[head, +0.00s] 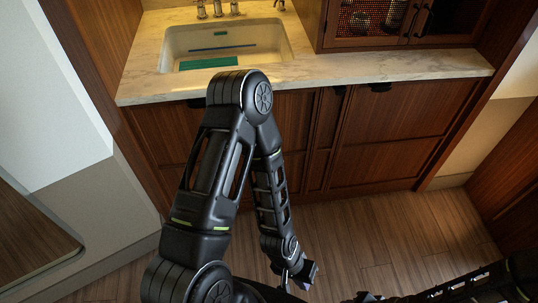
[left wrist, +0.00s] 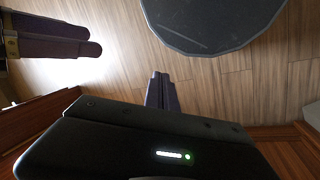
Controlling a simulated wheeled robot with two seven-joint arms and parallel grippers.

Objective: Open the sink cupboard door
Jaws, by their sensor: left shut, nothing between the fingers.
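The sink cupboard door (head: 160,130) is dark reddish wood under the sink (head: 225,45), in the head view. It looks shut, and my left arm hides much of its front. A dark handle (head: 196,103) shows at its top edge, partly behind my arm. My left gripper (head: 303,274) hangs low over the floor, in front of and apart from the cupboards. Its fingers, pressed together and empty, show in the left wrist view (left wrist: 162,90). Two dark fingers of what looks like my right gripper (left wrist: 92,40) show at that view's upper left; their gap is unclear.
A pale marble counter (head: 400,70) runs above the cupboards. Another wooden cupboard front (head: 400,125) with a dark handle (head: 381,87) is to the right. A pale wall (head: 75,180) stands on the left. The wood floor (head: 390,230) in front is clear.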

